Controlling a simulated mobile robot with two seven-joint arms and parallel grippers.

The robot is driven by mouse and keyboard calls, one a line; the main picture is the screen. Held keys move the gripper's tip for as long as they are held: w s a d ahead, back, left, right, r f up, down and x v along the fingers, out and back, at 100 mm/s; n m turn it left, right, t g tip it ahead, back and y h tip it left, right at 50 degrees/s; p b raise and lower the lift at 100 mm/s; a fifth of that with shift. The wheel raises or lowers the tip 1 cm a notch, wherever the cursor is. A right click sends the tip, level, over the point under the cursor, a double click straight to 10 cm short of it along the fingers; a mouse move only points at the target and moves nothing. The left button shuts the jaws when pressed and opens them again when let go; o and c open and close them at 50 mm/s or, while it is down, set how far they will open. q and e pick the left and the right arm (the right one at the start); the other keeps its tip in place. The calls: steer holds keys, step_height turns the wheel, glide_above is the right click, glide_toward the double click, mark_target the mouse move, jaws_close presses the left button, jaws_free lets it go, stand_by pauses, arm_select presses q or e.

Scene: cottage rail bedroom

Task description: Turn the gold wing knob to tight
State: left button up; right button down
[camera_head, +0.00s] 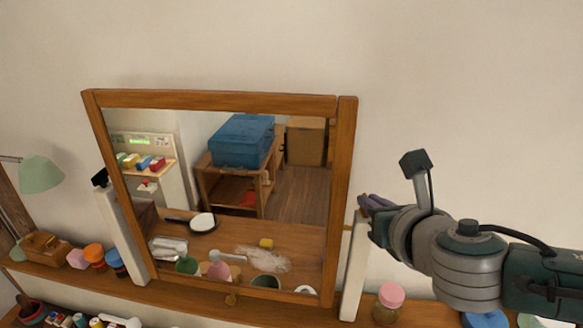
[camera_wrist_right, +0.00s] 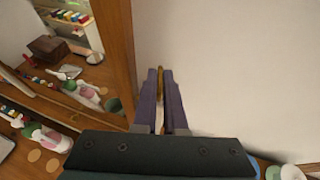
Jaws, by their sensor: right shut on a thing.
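The gold wing knob (camera_wrist_right: 161,73) shows in the right wrist view as a narrow gold piece between my right gripper's two purple fingers. My right gripper (camera_wrist_right: 160,84) is shut on it. In the head view my right gripper (camera_head: 365,203) comes in from the right and meets the top of the white right post (camera_head: 354,265) beside the mirror; its fingers and wrist hide most of the knob there. The wood-framed mirror (camera_head: 347,140) stands tilted between two posts. Any tight marking is too small to make out. My left gripper is out of view.
A black knob (camera_head: 100,178) sits at the top of the left post. A jar with a pink lid (camera_head: 390,296) stands on the shelf below my right arm. Several small jars and a wooden box (camera_head: 45,248) stand at left. The wall above is bare.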

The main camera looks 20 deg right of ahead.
steer(key=m+h, duration=0.1)
steer(key=m+g+h, duration=0.1)
steer(key=shift+w+a+m+h, duration=0.1)
steer(key=shift+a+m+h, duration=0.2)
steer(key=shift+m+h, duration=0.1)
steer(key=m+g+h, duration=0.1)
steer(key=m+g+h+b, duration=0.1)
steer(key=shift+w+a+f+m+h, duration=0.1)
steer(key=shift+w+a+m+h, duration=0.05)
steer(key=shift+m+h, duration=0.2)
steer(key=m+g+h+b, duration=0.2)
steer(key=m+b, duration=0.1)
steer(key=shift+w+f+g+b, duration=0.1)
steer(key=shift+w+g+b, duration=0.05)
steer(key=shift+g+b, duration=0.2)
steer(key=shift+r+m+g+h+b, duration=0.25)
steer(key=shift+m+g+h+b, duration=0.6)
steer(key=shift+m+g+b, duration=0.45)
steer(key=c, duration=1)
jaws_free()
steer(key=shift+n, duration=0.25)
